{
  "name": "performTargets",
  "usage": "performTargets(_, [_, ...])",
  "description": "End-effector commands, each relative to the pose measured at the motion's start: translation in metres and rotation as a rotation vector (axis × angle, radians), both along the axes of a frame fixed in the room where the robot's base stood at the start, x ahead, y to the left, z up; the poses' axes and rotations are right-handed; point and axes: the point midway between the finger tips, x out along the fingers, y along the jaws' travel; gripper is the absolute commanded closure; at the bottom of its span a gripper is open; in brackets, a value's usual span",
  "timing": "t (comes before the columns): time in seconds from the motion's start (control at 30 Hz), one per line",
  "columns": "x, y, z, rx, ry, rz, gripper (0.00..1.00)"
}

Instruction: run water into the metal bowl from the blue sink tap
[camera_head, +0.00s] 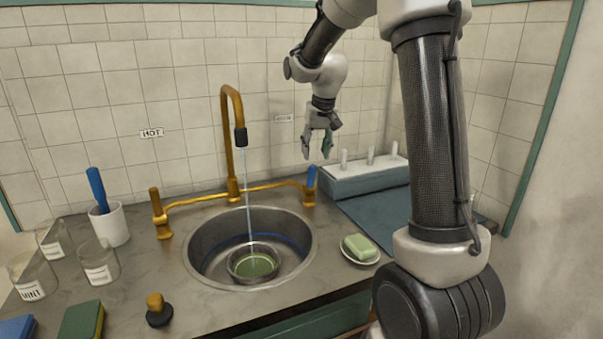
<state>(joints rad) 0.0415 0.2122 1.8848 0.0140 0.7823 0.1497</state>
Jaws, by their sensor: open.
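The metal bowl (252,262) stands in the round sink basin (204,246), under the brass spout (240,138). A thin stream of water (248,205) falls from the black nozzle into the bowl, where greenish liquid shows. The blue tap handle (311,177) stands upright at the right end of the brass pipe. A brass-coloured handle (156,200) stands at the left end, below the HOT label (152,133). My gripper (318,155) is open and empty, pointing down, above and slightly right of the blue handle and apart from it.
Green soap on a dish (361,250) sits right of the sink. A pegged rack (350,181) and blue mat (372,222) lie behind it. Glass beakers (98,262), a white cup (110,225), sponges (82,320) and a stopper (158,311) crowd the left counter.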

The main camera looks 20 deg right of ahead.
Motion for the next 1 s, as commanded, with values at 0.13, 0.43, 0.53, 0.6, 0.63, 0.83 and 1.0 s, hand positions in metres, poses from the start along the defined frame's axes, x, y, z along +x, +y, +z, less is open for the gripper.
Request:
performTargets(0.13, [0.000, 0.000, 0.000, 0.000, 0.000, 0.000, 0.57])
performTargets(0.43, [0.000, 0.000, -0.001, 0.002, 0.003, -0.002, 0.57])
performTargets(0.53, [-0.012, -0.003, -0.017, 0.049, 0.046, -0.050, 0.57])
performTargets(0.6, [-0.031, -0.005, -0.042, 0.136, 0.119, -0.139, 0.57])
performTargets(0.63, [-0.043, -0.005, -0.056, 0.190, 0.161, -0.192, 0.57])
performTargets(0.83, [-0.113, 0.033, -0.126, 0.792, 0.471, -0.696, 0.57])
performTargets(1.0, [-0.093, 0.043, -0.118, 1.413, 0.540, -1.102, 0.57])
